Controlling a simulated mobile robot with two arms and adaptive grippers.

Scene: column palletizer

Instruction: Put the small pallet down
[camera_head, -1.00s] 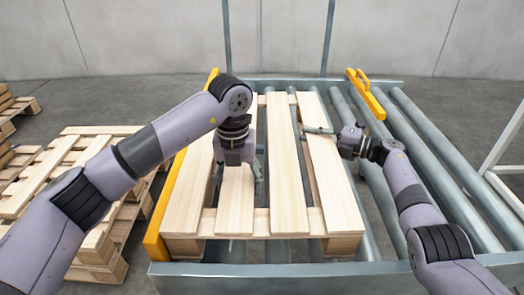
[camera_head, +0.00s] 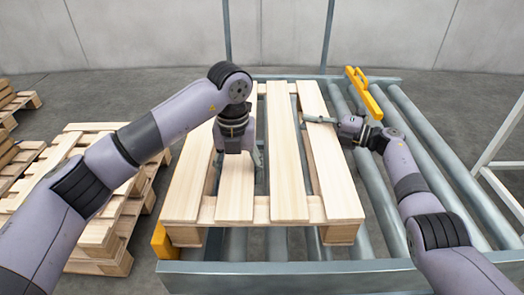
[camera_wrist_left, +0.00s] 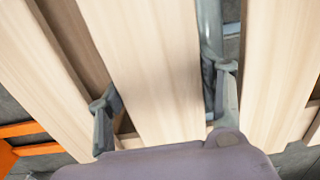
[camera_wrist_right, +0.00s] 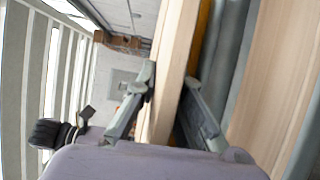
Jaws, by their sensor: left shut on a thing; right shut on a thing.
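The small pallet (camera_head: 289,190) is pale wood with long slats and lies level over the roller conveyor. It hides most of the left yellow guide (camera_head: 164,243). My left gripper (camera_head: 240,162) points down at the pallet's left part, shut on a slat; in the left wrist view its fingers stand on both sides of that slat (camera_wrist_left: 150,70). My right gripper (camera_head: 322,121) reaches in from the right, shut on the right edge slat; in the right wrist view the edge board (camera_wrist_right: 168,75) is between its fingers. The pallet's underside is mostly hidden.
The conveyor's front beam (camera_head: 300,278) runs below the pallet. Bare rollers (camera_head: 425,140) lie to the right, beside a yellow stop (camera_head: 364,92). Stacked pallets (camera_head: 85,150) stand on the floor at the left. A white frame (camera_head: 503,165) stands at the far right.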

